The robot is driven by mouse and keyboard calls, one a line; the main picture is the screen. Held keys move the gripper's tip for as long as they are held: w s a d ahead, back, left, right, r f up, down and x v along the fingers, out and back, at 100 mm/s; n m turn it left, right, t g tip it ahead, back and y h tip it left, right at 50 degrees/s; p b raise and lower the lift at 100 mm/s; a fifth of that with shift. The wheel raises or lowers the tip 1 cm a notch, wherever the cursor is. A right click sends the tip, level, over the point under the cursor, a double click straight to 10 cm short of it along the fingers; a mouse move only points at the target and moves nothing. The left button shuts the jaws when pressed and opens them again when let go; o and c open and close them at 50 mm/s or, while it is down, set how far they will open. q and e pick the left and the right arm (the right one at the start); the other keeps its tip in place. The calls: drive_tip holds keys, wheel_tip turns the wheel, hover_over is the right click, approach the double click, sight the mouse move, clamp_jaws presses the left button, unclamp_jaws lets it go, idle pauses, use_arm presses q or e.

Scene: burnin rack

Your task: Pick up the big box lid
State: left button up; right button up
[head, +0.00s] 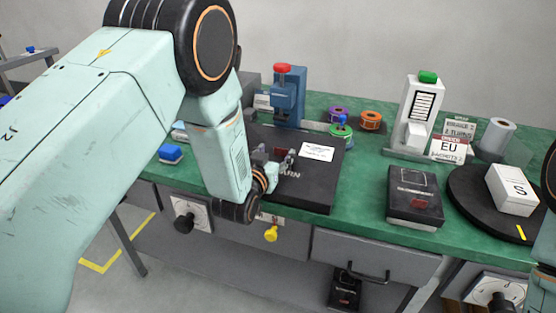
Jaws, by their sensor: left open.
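The big box lid (318,182) appears to be the large flat black panel with a white label and partly covered light lettering, lying at the front of the green bench in the head view. My left arm covers its left part. My left gripper (276,164) is open over the left front part of the lid, with nothing seen between its fingers. I cannot tell whether the fingers touch it. My right gripper is not in view; only a piece of my right arm shows at the right edge.
A smaller black box (413,193) sits right of the lid. A black round turntable (468,196) carries a white box (511,189). Behind stand a blue press (289,95), tape rolls and a white dispenser (415,112). A blue block (170,153) lies left. Green bench shows between the lid and smaller box.

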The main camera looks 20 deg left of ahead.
use_arm(q)
drive_tip(key=shift+w+d+r, duration=0.1)
drive_tip(key=shift+w+d, duration=0.1)
drive_tip(key=shift+d, duration=0.1)
drive_tip(key=shift+s+d+r, duration=0.1)
drive_tip(key=shift+d+r, duration=0.15)
drive_tip(key=shift+d, duration=0.15)
drive_tip(key=shift+a+f, duration=0.15)
drive_tip(key=shift+a, duration=0.25)
drive_tip(key=shift+c, duration=1.1)
drive_tip(key=shift+a+f, duration=0.1)
drive_tip(key=shift+c, duration=0.8)
drive_tip(key=shift+d+r, duration=0.2)
drive_tip(key=shift+d, duration=0.2)
drive_tip(key=c, duration=0.5)
drive_tip(key=shift+a+f, duration=0.1)
drive_tip(key=shift+a, duration=0.2)
drive_tip(key=c, duration=0.4)
drive_tip(key=shift+d, duration=0.15)
drive_tip(key=shift+c, duration=0.3)
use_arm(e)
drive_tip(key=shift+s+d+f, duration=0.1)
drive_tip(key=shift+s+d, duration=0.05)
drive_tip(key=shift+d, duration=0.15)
use_arm(q)
drive_tip(key=shift+r, duration=0.2)
